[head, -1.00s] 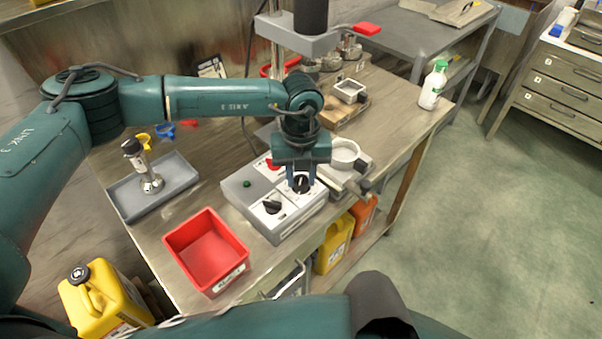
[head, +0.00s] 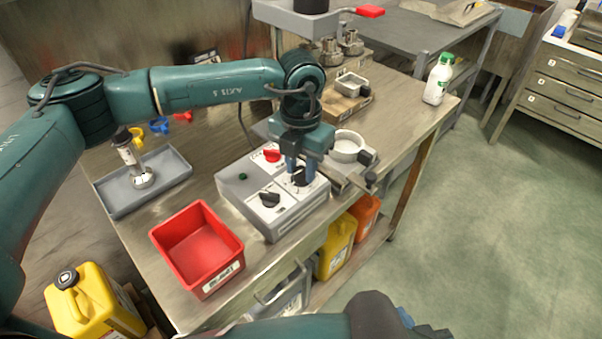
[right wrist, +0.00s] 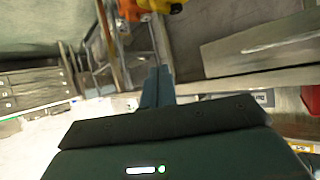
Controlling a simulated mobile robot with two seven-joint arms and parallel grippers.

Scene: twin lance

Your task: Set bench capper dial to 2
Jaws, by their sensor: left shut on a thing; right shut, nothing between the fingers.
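The bench capper's grey control box (head: 283,222) sits on the workbench. It has a black dial (head: 299,179) on its right panel, a second black dial (head: 269,200) at front left, a red button (head: 272,155) and a green button (head: 243,177). My left gripper (head: 295,170) points down and is shut on the right black dial. Its fingers partly hide the dial, and I cannot read the dial's setting. My right gripper (right wrist: 157,77) is shut and empty in the right wrist view, away from the box.
A red bin (head: 197,249) stands at the bench's front left. A grey tray (head: 160,187) holds an upright tool. A round white clamp (head: 348,146) sits right of the box. A green-capped bottle (head: 438,80) stands at the far right corner. Floor to the right is clear.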

